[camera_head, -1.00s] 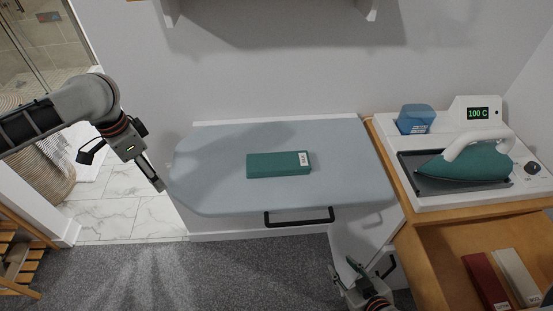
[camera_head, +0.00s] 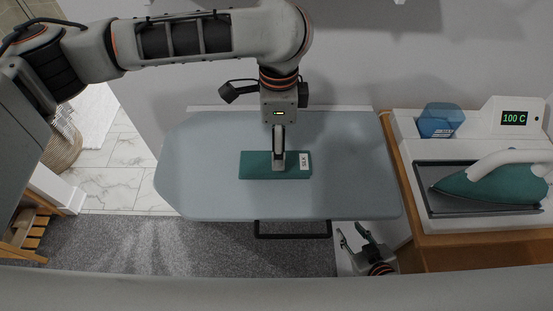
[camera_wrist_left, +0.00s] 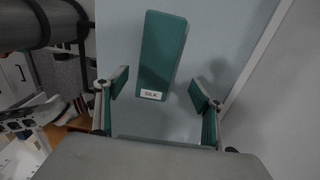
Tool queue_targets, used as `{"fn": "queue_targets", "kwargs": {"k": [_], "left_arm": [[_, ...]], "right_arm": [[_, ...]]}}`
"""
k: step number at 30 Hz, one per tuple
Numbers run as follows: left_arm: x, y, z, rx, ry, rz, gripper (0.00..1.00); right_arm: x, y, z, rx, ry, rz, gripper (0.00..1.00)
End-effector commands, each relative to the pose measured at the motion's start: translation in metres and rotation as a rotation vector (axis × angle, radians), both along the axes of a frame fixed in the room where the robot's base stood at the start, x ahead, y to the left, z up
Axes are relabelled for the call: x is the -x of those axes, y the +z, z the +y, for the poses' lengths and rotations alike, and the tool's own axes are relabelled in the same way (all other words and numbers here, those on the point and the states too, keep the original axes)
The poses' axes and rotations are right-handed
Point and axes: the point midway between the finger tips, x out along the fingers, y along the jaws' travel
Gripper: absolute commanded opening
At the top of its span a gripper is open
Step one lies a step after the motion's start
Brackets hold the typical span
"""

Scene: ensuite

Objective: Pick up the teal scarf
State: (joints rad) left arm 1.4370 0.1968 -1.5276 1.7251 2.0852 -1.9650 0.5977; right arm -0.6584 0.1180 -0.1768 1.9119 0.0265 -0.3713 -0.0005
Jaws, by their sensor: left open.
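The teal scarf (camera_head: 255,165) is a flat folded block with a white "SILK" label. It lies on the grey-blue ironing board (camera_head: 195,190). My left gripper (camera_head: 279,165) points down over the scarf and hides part of its middle in the head view. In the left wrist view the scarf (camera_wrist_left: 160,50) lies beyond and between the two spread fingers of the left gripper (camera_wrist_left: 160,92), with no finger closed on it. My right gripper (camera_head: 357,236) is low in front of the board's right end, its fingers apart and empty.
At right, a wooden cabinet (camera_head: 405,190) carries a white station with a teal iron (camera_head: 490,185), a blue container (camera_head: 440,120) and a "100 C" display (camera_head: 514,118). A black handle (camera_head: 292,236) sits below the board's front edge. The board around the scarf is clear.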

Motion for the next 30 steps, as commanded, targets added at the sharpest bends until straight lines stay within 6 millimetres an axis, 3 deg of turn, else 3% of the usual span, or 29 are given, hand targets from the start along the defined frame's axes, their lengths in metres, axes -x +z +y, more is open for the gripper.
{"fn": "queue_targets", "kwargs": {"k": [13, 24, 29, 30], "left_arm": [[0.007, -0.051, 0.008, 0.002, 0.003, 0.002, 0.68], [0.006, -0.059, 0.008, 0.001, 0.002, -0.002, 0.68], [0.006, -0.059, 0.008, 0.001, 0.002, -0.002, 0.27], [0.006, -0.059, 0.008, 0.001, 0.002, -0.002, 0.25]], "right_arm": [[-0.002, 0.002, 0.000, 0.000, -0.003, -0.002, 0.33], [-0.004, 0.002, -0.007, 0.012, -0.002, -0.006, 0.33], [-0.004, 0.002, -0.008, 0.013, 0.000, -0.005, 0.33], [-0.004, 0.001, -0.008, 0.013, -0.001, -0.005, 0.33]]}}
